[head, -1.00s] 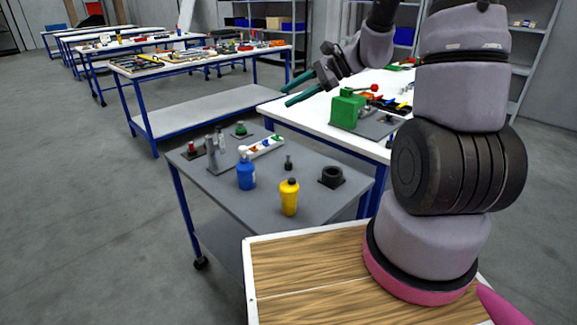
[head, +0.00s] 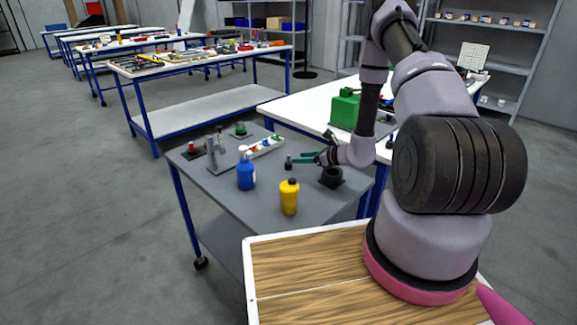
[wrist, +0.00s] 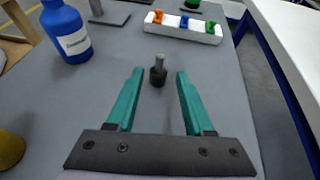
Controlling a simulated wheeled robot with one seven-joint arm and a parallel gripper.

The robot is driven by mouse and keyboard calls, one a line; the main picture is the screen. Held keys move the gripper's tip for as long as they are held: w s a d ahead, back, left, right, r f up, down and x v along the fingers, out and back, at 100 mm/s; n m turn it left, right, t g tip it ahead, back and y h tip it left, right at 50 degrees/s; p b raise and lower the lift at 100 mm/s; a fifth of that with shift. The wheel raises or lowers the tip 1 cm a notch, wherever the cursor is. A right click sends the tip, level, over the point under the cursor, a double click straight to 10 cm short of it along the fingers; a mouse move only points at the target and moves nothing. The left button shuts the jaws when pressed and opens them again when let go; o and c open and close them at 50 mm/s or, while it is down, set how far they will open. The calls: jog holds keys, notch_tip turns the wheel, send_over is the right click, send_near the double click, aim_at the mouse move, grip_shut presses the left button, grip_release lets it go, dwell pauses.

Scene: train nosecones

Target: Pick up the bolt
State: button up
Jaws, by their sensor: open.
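The bolt (head: 288,161) is small and dark and stands upright on the grey cart top (head: 236,195). In the wrist view the bolt (wrist: 158,72) has a black lower part and a thinner grey upper part. My gripper (head: 297,159) is open, with teal fingers reaching in from the right, low over the cart. In the wrist view my gripper (wrist: 157,72) has one finger on each side of the bolt's line, with the bolt centred near the fingertips. I cannot tell whether the bolt is fully between them. No finger visibly touches it.
A blue bottle (head: 246,174) and a yellow bottle (head: 289,197) stand in front and left. A white strip with coloured pieces (head: 262,147) lies behind. A black ring-shaped holder (head: 331,177) is beneath my wrist.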

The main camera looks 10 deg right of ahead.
aim_at(289, 162)
jog(key=shift+x, duration=3.45)
grip_shut()
